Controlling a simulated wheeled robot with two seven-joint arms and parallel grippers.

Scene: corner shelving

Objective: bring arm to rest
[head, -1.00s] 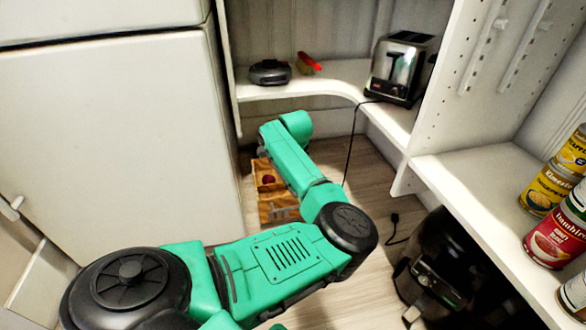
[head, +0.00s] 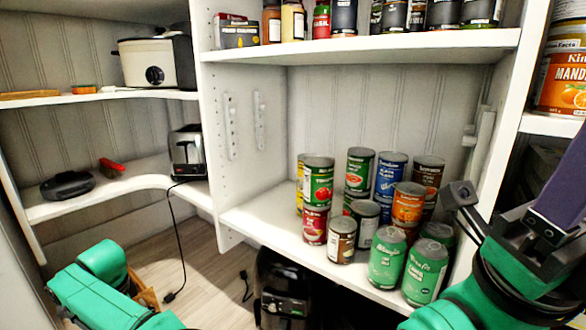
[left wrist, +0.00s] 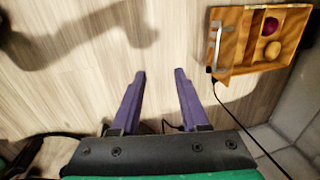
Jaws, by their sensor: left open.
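My left gripper (left wrist: 160,72) is open in the left wrist view. Its two purple fingers are apart with nothing between them, over the wooden floor. My green left arm shows at the lower left of the head view; its gripper is hidden there. My right gripper (head: 545,205) is at the right edge of the head view, in front of the canned-goods shelf. One purple finger shows and part of it is cut off, so I cannot tell how its jaws stand.
A wooden crate (left wrist: 224,72) with a red and a yellowish round item lies on the floor. Several cans (head: 388,258) stand on the middle shelf, close to my right arm. A toaster (head: 187,152) and a black appliance (head: 285,290) are nearby. Open floor lies left of the crate.

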